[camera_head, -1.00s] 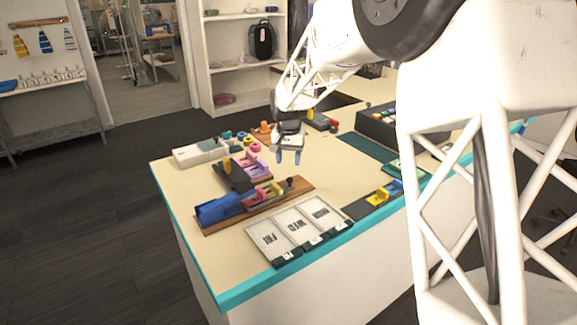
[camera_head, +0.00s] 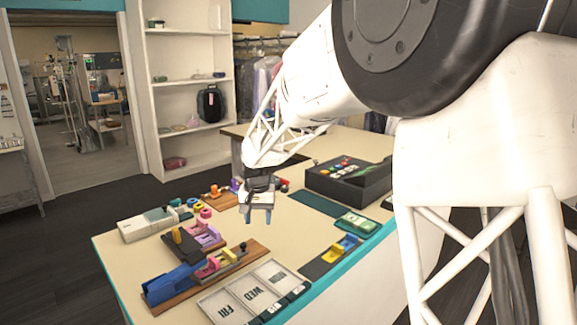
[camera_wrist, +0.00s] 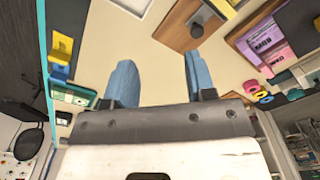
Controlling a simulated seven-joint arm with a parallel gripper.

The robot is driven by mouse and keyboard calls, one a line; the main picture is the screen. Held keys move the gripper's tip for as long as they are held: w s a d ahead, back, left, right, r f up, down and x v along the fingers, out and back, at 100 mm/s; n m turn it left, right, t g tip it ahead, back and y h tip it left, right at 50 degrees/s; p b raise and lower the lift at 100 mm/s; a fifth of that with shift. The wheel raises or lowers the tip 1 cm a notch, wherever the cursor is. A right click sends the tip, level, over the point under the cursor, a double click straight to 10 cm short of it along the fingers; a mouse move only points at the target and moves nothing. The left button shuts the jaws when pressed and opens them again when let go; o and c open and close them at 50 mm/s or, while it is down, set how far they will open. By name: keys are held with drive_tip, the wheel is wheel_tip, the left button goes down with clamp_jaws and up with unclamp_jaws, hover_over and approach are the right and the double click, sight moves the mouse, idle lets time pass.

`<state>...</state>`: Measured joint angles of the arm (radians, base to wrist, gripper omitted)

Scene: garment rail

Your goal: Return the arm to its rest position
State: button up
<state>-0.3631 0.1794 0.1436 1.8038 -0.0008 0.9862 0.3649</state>
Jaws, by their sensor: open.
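My gripper (camera_head: 257,217) hangs over the middle of the cream table (camera_head: 300,228), with its blue fingers pointing down. The fingers also show in the wrist view (camera_wrist: 158,75); they stand apart with nothing between them. The gripper is apart from the objects on the table. My white arm runs from the upper right of the head view down to it.
Below left of the gripper are a blue block on a wooden board (camera_head: 172,283), a pink holder (camera_head: 205,234) and the day-labelled trays (camera_head: 255,290). A black box (camera_head: 348,180) stands at right, near a green pad (camera_head: 357,223). Shelves (camera_head: 187,80) stand behind.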

drive_tip(key=s+d+r+t, duration=0.1)
drive_tip(key=s+d+r, duration=0.3)
drive_tip(key=s+d, duration=0.55)
drive_tip(key=s+d+r, duration=0.4)
drive_tip(key=s+d, duration=0.5)
drive_tip(key=s, duration=0.1)
drive_tip(key=s+d+f, duration=0.1)
drive_tip(key=s+d, duration=0.2)
drive_tip(key=s, duration=0.4)
drive_tip(key=s+d+f, duration=0.1)
drive_tip(key=s+d, duration=0.2)
drive_tip(key=s, duration=0.5)
drive_tip(key=s+d+f+t, duration=0.1)
drive_tip(key=s+d, duration=0.2)
drive_tip(key=s, duration=0.5)
drive_tip(key=shift+s+d+f, duration=0.2)
drive_tip(key=shift+f, duration=0.15)
